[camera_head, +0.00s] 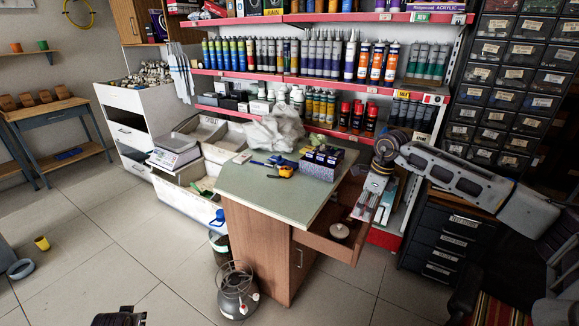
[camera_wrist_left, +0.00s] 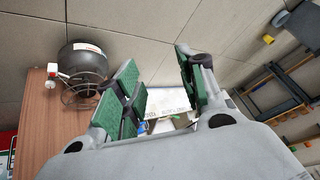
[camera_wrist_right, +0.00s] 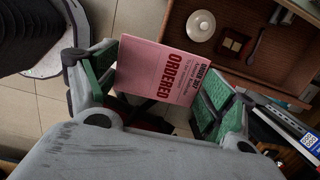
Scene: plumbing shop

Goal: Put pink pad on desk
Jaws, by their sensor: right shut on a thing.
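The pink pad (camera_wrist_right: 163,72), printed "ORDERED", shows in the right wrist view between the fingers of my right gripper (camera_wrist_right: 176,78), which is shut on it. In the head view, my right gripper (camera_head: 372,188) is above the open drawer, just right of the desk (camera_head: 250,197). I cannot make out the pad clearly there. The desk has a pale green top and wooden sides. My left gripper (camera_wrist_left: 162,90) is open and empty in the left wrist view. Only a small part of it shows at the bottom of the head view.
The open drawer (camera_head: 318,241) holds a round white lidded thing (camera_head: 340,231). On the desk are a dark box (camera_head: 321,164), a yellow tape measure (camera_head: 286,171) and a crumpled bag (camera_head: 274,130). The front left of the top is clear. A heater (camera_head: 237,292) stands on the floor.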

